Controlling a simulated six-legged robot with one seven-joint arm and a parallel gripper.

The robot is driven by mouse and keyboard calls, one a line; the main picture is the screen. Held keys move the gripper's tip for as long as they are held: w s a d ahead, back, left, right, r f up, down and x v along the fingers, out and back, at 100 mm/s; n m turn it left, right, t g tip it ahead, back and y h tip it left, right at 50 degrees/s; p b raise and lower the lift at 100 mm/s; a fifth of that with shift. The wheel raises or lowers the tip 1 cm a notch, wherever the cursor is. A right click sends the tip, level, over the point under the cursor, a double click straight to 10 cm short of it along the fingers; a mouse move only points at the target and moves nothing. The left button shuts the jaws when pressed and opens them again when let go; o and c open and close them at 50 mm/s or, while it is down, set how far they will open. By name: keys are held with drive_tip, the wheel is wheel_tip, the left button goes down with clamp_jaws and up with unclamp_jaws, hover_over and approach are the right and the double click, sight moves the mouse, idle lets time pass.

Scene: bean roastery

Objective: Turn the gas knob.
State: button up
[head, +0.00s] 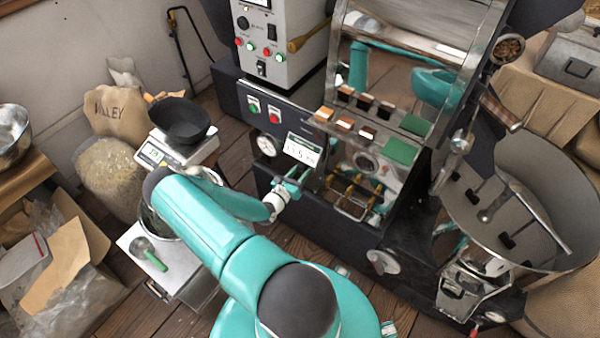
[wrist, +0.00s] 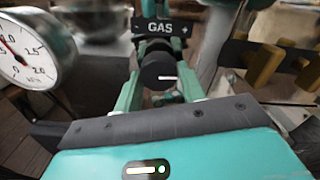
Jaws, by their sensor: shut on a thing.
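The gas knob (wrist: 157,68) is a round black knob below a dark plate (wrist: 160,28) lettered GAS, with a plus at its right end. A short white mark on the knob's face points right. My gripper (wrist: 158,88) has its two teal fingers on either side of the knob, shut on it. In the head view my gripper (head: 291,186) is at the roaster's front panel, below the small white display (head: 303,150). The knob cannot be made out there.
A round pressure gauge (wrist: 32,47) is close on the left in the wrist view. Yellow-brown handles (wrist: 268,60) stand to the right. The roaster's cooling drum (head: 550,190) is at the right. A scale (head: 165,152) with a black pan (head: 180,122) is at the left.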

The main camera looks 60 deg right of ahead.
drive_tip(key=n, duration=0.3)
drive_tip(key=shift+s+a+r+n, duration=0.1)
drive_tip(key=shift+s+n, duration=0.05)
drive_tip(key=shift+n, duration=1.95)
drive_tip(key=o, duration=1)
drive_tip(key=shift+c, duration=0.2)
drive_tip(key=w+a, duration=0.2)
drive_tip(key=a, duration=1.1)
drive_tip(key=shift+a, duration=0.3)
